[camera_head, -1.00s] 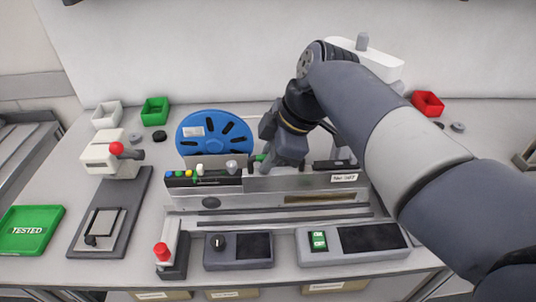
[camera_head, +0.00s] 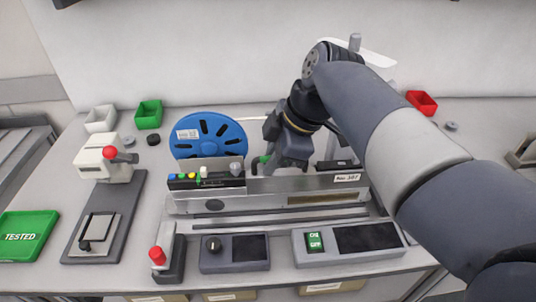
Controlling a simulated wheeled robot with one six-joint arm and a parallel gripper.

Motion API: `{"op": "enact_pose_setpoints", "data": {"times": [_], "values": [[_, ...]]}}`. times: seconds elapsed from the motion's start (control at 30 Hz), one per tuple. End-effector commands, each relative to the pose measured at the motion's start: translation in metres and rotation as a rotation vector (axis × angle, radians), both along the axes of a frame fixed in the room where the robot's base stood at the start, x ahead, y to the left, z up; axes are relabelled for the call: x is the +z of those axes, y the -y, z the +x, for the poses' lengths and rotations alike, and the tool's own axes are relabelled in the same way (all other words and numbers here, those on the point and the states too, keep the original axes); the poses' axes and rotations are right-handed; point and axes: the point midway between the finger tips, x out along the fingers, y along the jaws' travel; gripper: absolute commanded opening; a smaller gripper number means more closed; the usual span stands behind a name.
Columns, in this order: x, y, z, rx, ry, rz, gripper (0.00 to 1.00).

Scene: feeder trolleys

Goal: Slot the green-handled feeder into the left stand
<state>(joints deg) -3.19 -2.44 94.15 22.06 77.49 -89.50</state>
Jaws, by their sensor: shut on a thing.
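The feeder (camera_head: 265,188) is a long silver body lying across the bench, with a dark row of coloured buttons at its left end and a "No 307" label at its right. A blue reel (camera_head: 208,136) stands behind its left part. My gripper (camera_head: 262,168) is shut on the feeder's green handle (camera_head: 261,160), above the body's middle; the fingers mostly hide the handle. Silver rails (camera_head: 285,221) of a bench fixture run just in front of and below the feeder. I cannot tell whether the feeder rests on it. No stand is clearly identifiable as the left one.
A lever device (camera_head: 104,160) and a green "TESTED" tray (camera_head: 25,237) are at left. A red-knobbed lever (camera_head: 170,258) and two control boxes (camera_head: 235,252) (camera_head: 350,243) line the front edge. Small bins (camera_head: 149,114) (camera_head: 421,102) stand at the back. A ribbed metal structure (camera_head: 20,160) is beyond the bench's left side.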

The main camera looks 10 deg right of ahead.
Motion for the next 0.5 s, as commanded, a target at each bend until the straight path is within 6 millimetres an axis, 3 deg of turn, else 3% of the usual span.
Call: {"op": "enact_pose_setpoints", "data": {"times": [0.5], "values": [[0.0019,0.0109,0.0002,-0.001,0.005,0.001,0.0]]}}
